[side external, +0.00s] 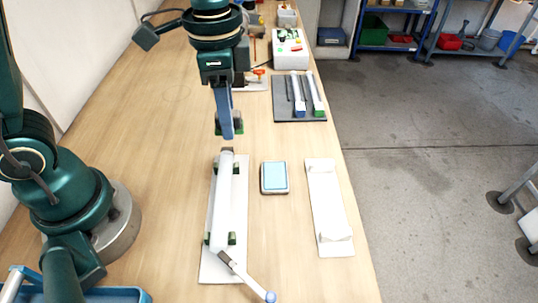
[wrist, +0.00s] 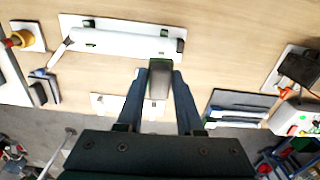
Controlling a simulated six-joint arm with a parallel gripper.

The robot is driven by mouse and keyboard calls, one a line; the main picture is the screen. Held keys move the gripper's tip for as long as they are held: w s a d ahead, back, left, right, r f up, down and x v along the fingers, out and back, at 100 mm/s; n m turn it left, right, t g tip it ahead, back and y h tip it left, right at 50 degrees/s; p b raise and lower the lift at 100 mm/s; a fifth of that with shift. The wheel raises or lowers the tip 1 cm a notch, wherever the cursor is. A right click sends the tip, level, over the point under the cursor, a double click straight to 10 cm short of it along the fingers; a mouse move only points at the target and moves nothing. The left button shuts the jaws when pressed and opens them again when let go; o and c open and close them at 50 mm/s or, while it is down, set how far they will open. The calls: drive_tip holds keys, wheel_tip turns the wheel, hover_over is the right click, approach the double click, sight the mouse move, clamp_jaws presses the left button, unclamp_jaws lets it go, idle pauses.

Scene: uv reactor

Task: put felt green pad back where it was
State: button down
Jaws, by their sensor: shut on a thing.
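My gripper (side external: 229,134) is shut on the green pad (side external: 238,128), whose dark green ends show on both sides of the blue finger. It is held above the table, near the far end of a white plate (side external: 210,268). In the wrist view, the pad (wrist: 159,80) sits between the blue fingertips as a grey-green block. A white tube (side external: 222,205) lies along the plate, between small green supports (side external: 232,238). A light blue pad (side external: 274,177) in a dark frame lies right of the plate; in the wrist view it cannot be told apart behind my gripper.
A second white plate (side external: 327,200) with raised ends lies on the right. A dark tray (side external: 287,115) with tubes and a white box (side external: 291,52) with buttons stand farther back. A blue-ended handle (side external: 269,296) sticks out in front. The table's right edge runs past the plates.

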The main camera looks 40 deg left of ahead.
drive_tip(key=shift+w+d+f+m, duration=0.1)
drive_tip(key=shift+d+f+m, duration=0.05)
drive_tip(key=shift+f+m, duration=0.15)
hover_over(273, 219)
wheel_tip(273, 219, down, 7)
drive_tip(key=shift+f, duration=1.95)
drive_tip(key=shift+f, duration=0.1)
drive_tip(key=c, duration=0.5)
unclamp_jaws()
drive_tip(key=shift+c, duration=0.2)
